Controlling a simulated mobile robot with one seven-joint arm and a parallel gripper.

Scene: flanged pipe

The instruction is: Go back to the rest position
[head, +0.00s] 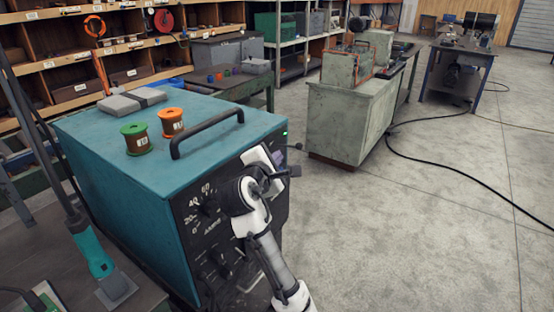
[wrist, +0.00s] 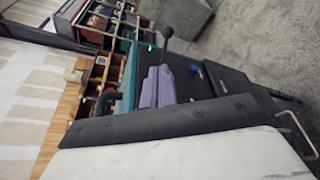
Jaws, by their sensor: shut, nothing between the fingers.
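My gripper (head: 290,172) is in front of the upper right part of the teal welding machine's black front panel, at the end of my white and grey arm. Its dark fingers are small in the head view, shut and empty. The teal machine (head: 105,160) stands at the left of centre, its panel partly hidden by my arm. A black ball-ended lever (head: 298,147) sticks out by the panel's right edge, just above my gripper. In the wrist view the lever (wrist: 166,36) rises above a purplish block (wrist: 156,88), apart from the white and black housing in the foreground.
A green spool (head: 136,140), an orange spool (head: 171,122) and a black handle (head: 206,134) are on the machine's top. A teal-handled tool (head: 92,245) stands at the left. A pale green cabinet (head: 340,120) stands behind.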

